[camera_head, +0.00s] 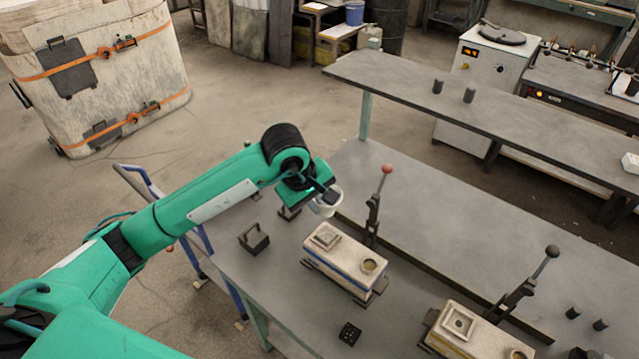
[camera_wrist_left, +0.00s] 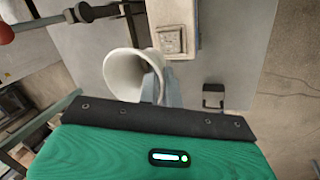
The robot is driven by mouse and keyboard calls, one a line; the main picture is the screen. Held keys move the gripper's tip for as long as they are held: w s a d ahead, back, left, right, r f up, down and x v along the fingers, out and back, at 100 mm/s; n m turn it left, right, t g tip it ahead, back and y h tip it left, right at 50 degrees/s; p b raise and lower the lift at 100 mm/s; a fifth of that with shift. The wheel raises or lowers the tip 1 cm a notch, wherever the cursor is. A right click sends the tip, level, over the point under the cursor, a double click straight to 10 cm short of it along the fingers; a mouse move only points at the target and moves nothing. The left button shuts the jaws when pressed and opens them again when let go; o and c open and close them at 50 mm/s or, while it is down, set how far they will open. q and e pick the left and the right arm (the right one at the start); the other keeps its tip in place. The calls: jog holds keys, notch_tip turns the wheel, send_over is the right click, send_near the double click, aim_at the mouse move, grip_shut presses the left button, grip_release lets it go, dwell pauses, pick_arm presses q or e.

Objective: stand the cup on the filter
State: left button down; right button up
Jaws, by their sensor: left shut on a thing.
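A white cup (camera_head: 328,207) is held in my left gripper (camera_head: 322,194), which is shut on its wall. The cup is in the air near the back end of the nearer mould box (camera_head: 345,265). In the left wrist view the cup (camera_wrist_left: 124,76) is tilted, with its wide mouth facing the camera, beside a gripper finger (camera_wrist_left: 165,88). A pale square piece with a recessed middle (camera_head: 326,236) sits on that mould box. It also shows in the wrist view (camera_wrist_left: 172,41), just beyond the cup and apart from it; I cannot tell whether it is the filter. My right gripper is out of view.
A red-knobbed lever (camera_head: 386,170) rises beside the mould box, close to the cup. A second mould box (camera_head: 465,345) has a black-knobbed lever (camera_head: 552,251). A black handled block (camera_head: 254,239) and a small dark holed block (camera_head: 349,333) are on the grey table (camera_head: 440,245).

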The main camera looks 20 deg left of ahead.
pick_arm(q)
jog(key=shift+f+b, duration=1.2)
jog(key=shift+f, duration=2.2)
jog(key=shift+b, duration=0.4)
jog(key=shift+f+b, duration=0.9)
jog(key=shift+b, duration=0.2)
jog(key=c, duration=1.5)
grip_release()
jog(key=shift+b+v, duration=1.7)
jog(key=shift+v, duration=5.2)
